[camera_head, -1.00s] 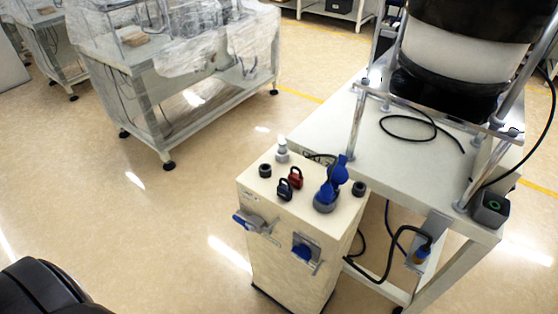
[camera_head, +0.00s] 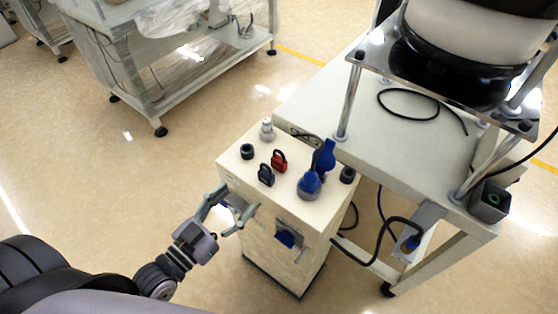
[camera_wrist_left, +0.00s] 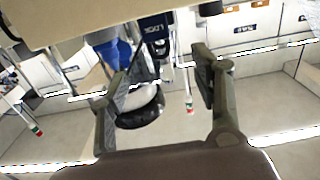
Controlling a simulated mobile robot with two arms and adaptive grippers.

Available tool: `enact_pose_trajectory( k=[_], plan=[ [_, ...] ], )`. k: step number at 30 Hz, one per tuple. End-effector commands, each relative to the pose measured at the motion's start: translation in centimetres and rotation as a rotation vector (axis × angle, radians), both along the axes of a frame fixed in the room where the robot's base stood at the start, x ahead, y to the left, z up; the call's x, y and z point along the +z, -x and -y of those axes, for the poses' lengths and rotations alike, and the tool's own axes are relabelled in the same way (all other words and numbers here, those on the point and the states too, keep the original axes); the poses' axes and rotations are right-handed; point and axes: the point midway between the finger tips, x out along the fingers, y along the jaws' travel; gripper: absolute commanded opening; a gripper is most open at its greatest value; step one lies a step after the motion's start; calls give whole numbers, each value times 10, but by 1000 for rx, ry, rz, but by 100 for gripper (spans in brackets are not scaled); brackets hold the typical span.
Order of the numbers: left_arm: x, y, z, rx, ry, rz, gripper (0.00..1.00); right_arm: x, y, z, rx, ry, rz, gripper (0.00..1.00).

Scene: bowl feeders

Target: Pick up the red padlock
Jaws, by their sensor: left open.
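The red padlock (camera_head: 279,162) stands on top of the beige cabinet (camera_head: 246,176), behind and to the right of a dark blue padlock (camera_head: 266,175). My left gripper (camera_head: 236,206) is open and empty at the cabinet's front left edge, apart from both padlocks. In the left wrist view its two fingers (camera_wrist_left: 158,82) are spread wide. The dark blue padlock (camera_wrist_left: 155,42) shows beyond them there, and I cannot make out the red padlock in that view. My right gripper is not in view.
A blue-handled device (camera_head: 310,184) stands right of the padlocks. A grey-white knob (camera_head: 267,130) and black round fittings (camera_head: 247,151) are also on the cabinet top. A white table (camera_head: 370,130) with a bowl feeder adjoins at the right. The floor at left is clear.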

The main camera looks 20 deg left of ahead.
Motion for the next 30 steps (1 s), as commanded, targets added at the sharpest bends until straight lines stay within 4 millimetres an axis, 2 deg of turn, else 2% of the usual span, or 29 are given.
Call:
enact_pose_trajectory(
  k=[15, 23, 30],
  plan=[
    [2, -95, 35, 1, 2, 2, 58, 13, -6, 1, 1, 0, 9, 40],
    [0, -113, 42, 0, -1, 0, 58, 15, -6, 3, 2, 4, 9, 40],
    [-1, -145, 56, 1, 0, 1, 58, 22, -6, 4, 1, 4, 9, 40]
  ],
)
